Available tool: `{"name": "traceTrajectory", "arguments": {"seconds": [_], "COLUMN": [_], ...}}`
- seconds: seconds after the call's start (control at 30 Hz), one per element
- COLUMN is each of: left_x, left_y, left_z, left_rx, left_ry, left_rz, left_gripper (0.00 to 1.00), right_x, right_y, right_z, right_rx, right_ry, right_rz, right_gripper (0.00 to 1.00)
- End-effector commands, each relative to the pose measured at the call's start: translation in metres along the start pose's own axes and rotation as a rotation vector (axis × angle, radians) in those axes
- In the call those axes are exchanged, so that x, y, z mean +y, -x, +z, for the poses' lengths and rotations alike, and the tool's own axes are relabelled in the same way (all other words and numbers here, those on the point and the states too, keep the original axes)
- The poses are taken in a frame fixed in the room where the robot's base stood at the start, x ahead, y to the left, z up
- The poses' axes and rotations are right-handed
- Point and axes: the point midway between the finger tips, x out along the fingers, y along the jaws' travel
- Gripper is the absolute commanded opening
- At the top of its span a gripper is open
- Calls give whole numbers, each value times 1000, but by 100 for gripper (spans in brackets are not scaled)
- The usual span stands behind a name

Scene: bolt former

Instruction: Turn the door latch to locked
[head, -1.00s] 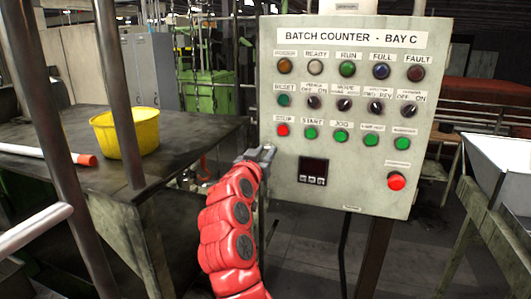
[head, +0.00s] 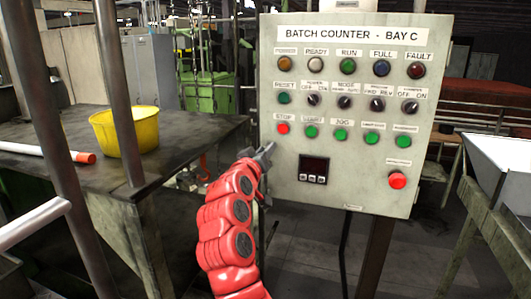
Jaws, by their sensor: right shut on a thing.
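The grey control box (head: 345,190) labelled "BATCH COUNTER - BAY C" stands upright in the middle of the head view. My right gripper (head: 266,152), on its red arm, is at the box's left edge, just below the red stop button. Its jaws are shut on the door latch there. The gripper covers the latch, so its angle cannot be read. The box's front face looks flat and closed. My left gripper does not show.
The face carries several lamps, selector knobs (head: 346,103) and buttons, a small display (head: 313,169) and a red button (head: 397,180). At left, a dark table (head: 60,175) holds a yellow bucket (head: 140,130). Metal posts stand in front. A white tray (head: 495,165) is at right.

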Motion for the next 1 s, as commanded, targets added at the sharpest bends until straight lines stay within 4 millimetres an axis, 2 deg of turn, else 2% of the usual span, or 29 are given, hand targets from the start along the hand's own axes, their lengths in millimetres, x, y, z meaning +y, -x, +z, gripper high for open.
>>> {"name": "traceTrajectory", "arguments": {"seconds": [0.47, 1.0], "left_x": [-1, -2], "left_y": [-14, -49], "left_z": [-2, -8], "left_rx": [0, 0], "left_ry": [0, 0], "left_rz": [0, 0], "left_gripper": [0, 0], "right_x": [0, 0], "right_y": [0, 0], "right_z": [-2, -3], "right_rx": [0, 1], "right_ry": [453, 922], "right_rz": [-1, -1], "right_gripper": [0, 0]}}
